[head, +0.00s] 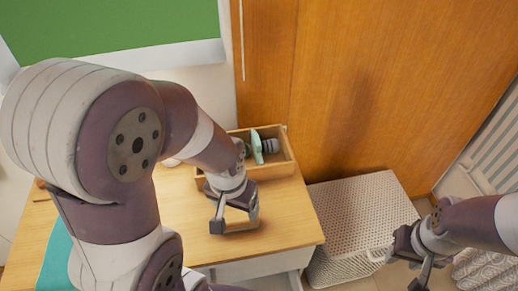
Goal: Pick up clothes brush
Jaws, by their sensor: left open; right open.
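I cannot make out a clothes brush for certain. A small brown object (40,184) shows at the table's far left edge, mostly cut off by my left arm. A wooden box (285,160) at the back of the table holds an upright pale green item (257,147) and a grey-and-dark item (270,146); I cannot tell whether either is the brush. My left gripper (236,224) is open and empty over the table, in front of the box. My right gripper (422,275) is open at the lower right, away from the table, beside the white basket.
The wooden table (290,215) has bare room right of my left gripper. A teal cloth or mat (56,255) lies at its left. A white perforated basket (365,215) stands right of the table. A wooden panel (370,90) rises behind. My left arm hides much of the table.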

